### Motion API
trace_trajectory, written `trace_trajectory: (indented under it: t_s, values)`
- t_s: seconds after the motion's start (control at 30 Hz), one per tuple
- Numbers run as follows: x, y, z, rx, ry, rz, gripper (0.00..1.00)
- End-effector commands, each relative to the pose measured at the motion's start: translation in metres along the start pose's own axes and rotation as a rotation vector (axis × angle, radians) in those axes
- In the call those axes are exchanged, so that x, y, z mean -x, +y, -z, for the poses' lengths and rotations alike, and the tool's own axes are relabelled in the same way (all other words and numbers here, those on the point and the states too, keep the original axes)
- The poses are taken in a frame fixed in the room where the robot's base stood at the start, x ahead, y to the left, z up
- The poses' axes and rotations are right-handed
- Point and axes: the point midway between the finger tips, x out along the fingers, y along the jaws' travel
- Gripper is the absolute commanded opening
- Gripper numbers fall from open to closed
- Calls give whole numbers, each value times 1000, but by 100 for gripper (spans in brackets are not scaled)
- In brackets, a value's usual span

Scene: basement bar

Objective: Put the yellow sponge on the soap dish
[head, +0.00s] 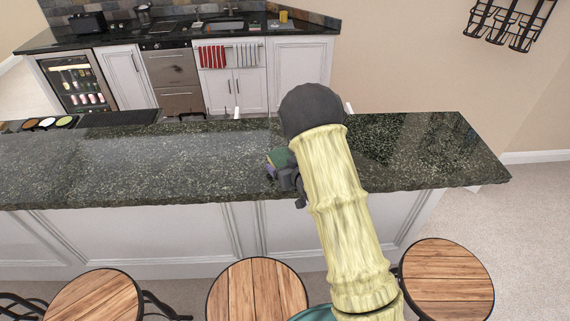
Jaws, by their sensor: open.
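A small yellow item (283,16) stands on the dark back counter, right of the sink. It is too small to tell for certain whether it is the sponge. I cannot make out the soap dish; small items (197,23) near the sink are too small to identify. My gripper (292,110) is mostly hidden behind my own arm's dark end. Its two pale fingertips show wide apart at the far edge of the front bar counter, open, with nothing seen between them. It is far from the yellow item.
The granite bar counter (150,165) lies across the front, between me and the back counter (120,41). Round wooden stools (256,289) stand before it. Red striped towels (212,57) hang below the sink (222,25). A black wall rack (510,22) is at upper right.

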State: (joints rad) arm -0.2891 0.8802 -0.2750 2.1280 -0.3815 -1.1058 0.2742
Motion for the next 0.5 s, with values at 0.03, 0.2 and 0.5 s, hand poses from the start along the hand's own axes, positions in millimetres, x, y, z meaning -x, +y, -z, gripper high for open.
trace_trajectory:
  t_s: [0.03, 0.2, 0.5]
  values:
    - [0, 0, 0, 0, 0, 0, 80]
    - [1, -1, 4, 0, 0, 1, 80]
    - [38, -1, 0, 0, 2, 1, 80]
